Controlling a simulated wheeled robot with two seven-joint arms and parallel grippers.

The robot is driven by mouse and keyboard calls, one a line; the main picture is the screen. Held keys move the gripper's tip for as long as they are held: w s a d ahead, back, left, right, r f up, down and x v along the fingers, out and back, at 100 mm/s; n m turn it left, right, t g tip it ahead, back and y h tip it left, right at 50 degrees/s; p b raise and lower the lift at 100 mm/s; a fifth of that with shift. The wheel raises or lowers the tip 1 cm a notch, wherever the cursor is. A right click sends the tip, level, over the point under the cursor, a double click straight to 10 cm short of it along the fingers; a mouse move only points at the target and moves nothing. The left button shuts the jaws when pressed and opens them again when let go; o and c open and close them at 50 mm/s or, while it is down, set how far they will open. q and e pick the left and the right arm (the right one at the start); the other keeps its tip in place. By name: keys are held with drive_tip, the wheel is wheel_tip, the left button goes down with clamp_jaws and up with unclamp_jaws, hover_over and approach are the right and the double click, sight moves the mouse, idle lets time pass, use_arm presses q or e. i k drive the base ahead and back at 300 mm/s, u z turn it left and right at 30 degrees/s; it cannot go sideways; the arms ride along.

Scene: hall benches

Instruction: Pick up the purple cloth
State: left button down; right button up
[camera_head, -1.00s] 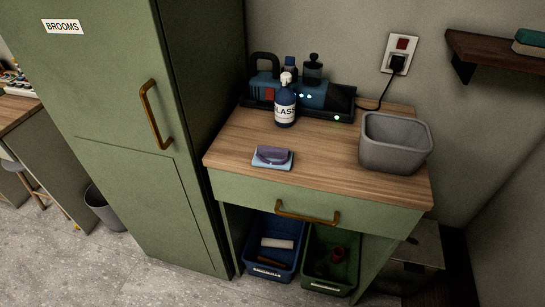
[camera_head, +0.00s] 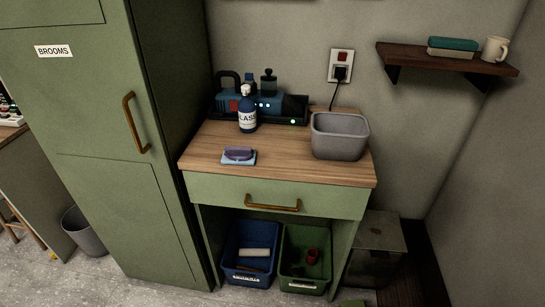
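The purple cloth (camera_head: 238,153) lies folded on top of a light blue cloth (camera_head: 231,162) on the wooden top of the green cabinet (camera_head: 284,168). It is near the front left part of the top. Neither of my grippers shows in the head view.
A grey tub (camera_head: 340,136) stands at the right of the top. The tall green broom cupboard (camera_head: 100,120) borders the left side. Blue (camera_head: 250,272) and green (camera_head: 305,276) bins stand below.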

sight(234, 155)
drive_tip(key=z, duration=1)
drive_tip(key=i, duration=1.1)
drive_tip(key=u, duration=3.05)
